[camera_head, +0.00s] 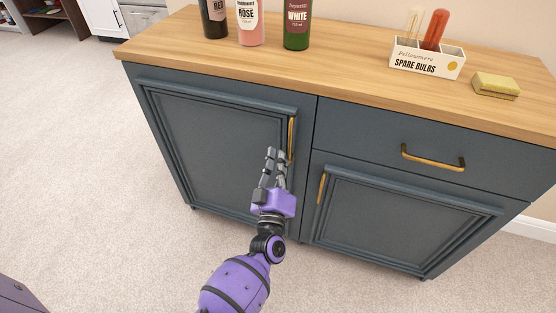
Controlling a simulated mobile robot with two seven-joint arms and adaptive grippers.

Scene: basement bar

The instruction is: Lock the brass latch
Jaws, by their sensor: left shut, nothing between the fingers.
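The dark blue cabinet (217,140) has a tall left door with a vertical brass handle (291,138) near its right edge. A shorter right door has a brass handle (321,188) near its left edge. I cannot make out a separate brass latch; the gripper may cover it. My left gripper (276,154), with grey fingers on a purple body, is shut and empty. It appears in front of the left door, just left of and below that door's handle; I cannot tell whether it touches. Both doors look closed. My right gripper is not in view.
A closed drawer with a horizontal brass handle (432,161) is above the right door. On the wooden top (345,62) stand several bottles, a spare bulbs box (427,61) and a yellow-green block (496,85). Carpet (90,160) is clear to the left.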

